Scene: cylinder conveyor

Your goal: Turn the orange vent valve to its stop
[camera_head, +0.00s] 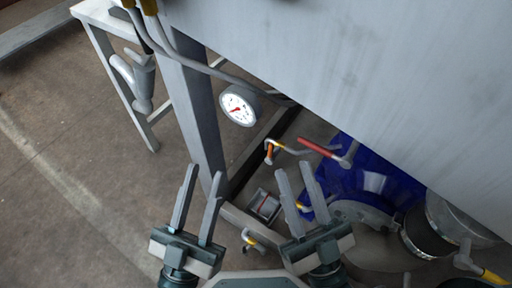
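The orange vent valve (269,154) is a small orange handle on a light pipe fitting, below and right of the gauge. The handle points roughly down in the picture. My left gripper (204,170) is open and empty, to the left of the valve, with its fingers over the grey frame post and the floor. My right gripper (294,168) is open and empty, and its fingertips show just below and right of the valve. Nothing is between the fingers of either gripper. I cannot tell the depth gap from the fingertips to the valve.
A red lever (318,148) is right of the orange valve. A white dial gauge (238,108) hangs above it. A grey post (197,115) and large grey panel (340,65) flank the space. Blue machinery (365,172) and yellow-handled valves (250,240) lie below. Open floor is left.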

